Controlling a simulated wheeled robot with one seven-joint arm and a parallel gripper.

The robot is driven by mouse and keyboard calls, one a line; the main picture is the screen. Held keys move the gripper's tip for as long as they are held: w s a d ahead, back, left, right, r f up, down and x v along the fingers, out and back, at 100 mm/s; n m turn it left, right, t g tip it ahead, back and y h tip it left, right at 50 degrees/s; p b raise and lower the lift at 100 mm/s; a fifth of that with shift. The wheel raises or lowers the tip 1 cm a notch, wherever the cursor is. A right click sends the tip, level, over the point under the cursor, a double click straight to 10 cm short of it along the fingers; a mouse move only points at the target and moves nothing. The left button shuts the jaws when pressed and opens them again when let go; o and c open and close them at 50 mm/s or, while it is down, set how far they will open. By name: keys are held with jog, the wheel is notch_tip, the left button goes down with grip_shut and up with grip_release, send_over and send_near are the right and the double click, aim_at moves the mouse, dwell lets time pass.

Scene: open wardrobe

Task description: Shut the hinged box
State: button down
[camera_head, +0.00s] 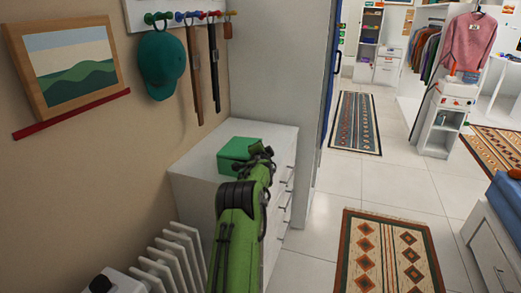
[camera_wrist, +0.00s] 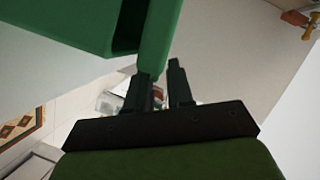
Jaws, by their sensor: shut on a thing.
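The hinged box (camera_head: 238,150) is green and sits on top of a white chest of drawers (camera_head: 200,165). In the wrist view the box body (camera_wrist: 70,18) fills the upper left. Its lid (camera_wrist: 163,40) shows nearly edge-on beside it, with a dark gap between them, so the box stands partly open. My gripper (camera_wrist: 160,75) has one dark finger on each side of the lid's edge and is shut on it. In the head view my green arm reaches to the box, and its end hides the fingers and part of the box.
A teal cap (camera_head: 161,65) and belts (camera_head: 196,80) hang on the wall above the chest. A white radiator (camera_head: 175,258) stands in front of the chest, at lower left. A tall white wardrobe side (camera_head: 275,70) rises behind. The tiled floor to the right has patterned rugs (camera_head: 388,255).

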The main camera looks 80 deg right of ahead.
jog(key=shift+w+f, duration=0.1)
jog(key=shift+f, duration=0.25)
jog(key=c, duration=1.2)
grip_release()
jog(key=shift+c, duration=0.2)
jog(key=shift+r, duration=0.15)
jog(key=p+v, duration=0.1)
jog(key=v, duration=1.4)
jog(key=shift+a+r, duration=0.15)
jog(key=shift+a, duration=0.15)
jog(key=shift+c, duration=0.5)
